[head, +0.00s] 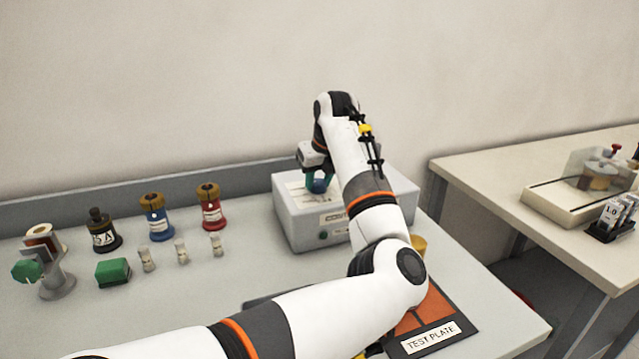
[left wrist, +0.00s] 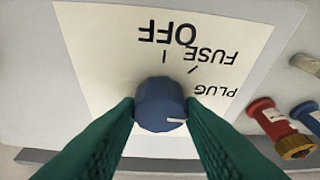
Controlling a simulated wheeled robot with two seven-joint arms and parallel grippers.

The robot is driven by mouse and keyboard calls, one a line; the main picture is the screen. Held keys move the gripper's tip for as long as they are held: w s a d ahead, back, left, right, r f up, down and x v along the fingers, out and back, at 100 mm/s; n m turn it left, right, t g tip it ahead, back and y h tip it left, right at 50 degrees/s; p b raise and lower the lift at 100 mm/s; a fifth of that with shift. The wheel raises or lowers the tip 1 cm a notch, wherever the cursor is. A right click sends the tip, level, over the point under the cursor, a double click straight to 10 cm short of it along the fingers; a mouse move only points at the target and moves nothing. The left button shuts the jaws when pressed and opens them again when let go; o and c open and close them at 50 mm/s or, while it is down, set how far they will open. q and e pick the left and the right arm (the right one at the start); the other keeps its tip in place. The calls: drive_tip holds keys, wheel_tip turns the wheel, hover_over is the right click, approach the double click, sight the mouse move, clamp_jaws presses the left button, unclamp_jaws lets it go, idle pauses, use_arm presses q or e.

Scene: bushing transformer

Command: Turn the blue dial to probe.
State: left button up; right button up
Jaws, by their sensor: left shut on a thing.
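The blue dial (left wrist: 160,105) sits on the white label plate (left wrist: 100,60) of the white box (head: 305,222). The plate reads OFF, FUSE and PLUG, upside down in the left wrist view. No PROBE label is visible; my right-hand finger covers part of the plate there. The dial's white mark points right, toward that finger, below PLUG. My left gripper (left wrist: 160,112), with green fingers, is shut on the dial, one finger at each side. In the head view my left gripper (head: 320,180) is on top of the box, partly hidden by my arm. My right gripper is out of view.
Red (head: 211,210), blue (head: 158,222) and black (head: 101,232) bushings stand left of the box. Small white cylinders (head: 182,252), a green block (head: 113,272) and a tape stand (head: 52,275) are nearby. A test plate (head: 430,335) lies front right. A second table (head: 480,175) stands right.

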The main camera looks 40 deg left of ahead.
use_arm(q)
drive_tip(key=m+t+b, duration=0.1)
drive_tip(key=m+b, duration=0.1)
drive_tip(key=m, duration=0.1)
drive_tip(key=shift+f+m+h, duration=0.1)
drive_tip(key=shift+m+h, duration=0.2)
drive_tip(key=shift+h, duration=0.1)
drive_tip(key=shift+s+a+m+t+b, duration=0.1)
drive_tip(key=shift+m+t+b, duration=0.2)
drive_tip(key=shift+m+b, duration=0.3)
drive_tip(key=o, duration=1)
drive_tip(key=p+v, duration=0.3)
drive_tip(key=v, duration=0.9)
drive_tip(key=shift+a+p, duration=0.2)
drive_tip(key=shift+p, duration=0.2)
drive_tip(key=shift+r, duration=0.2)
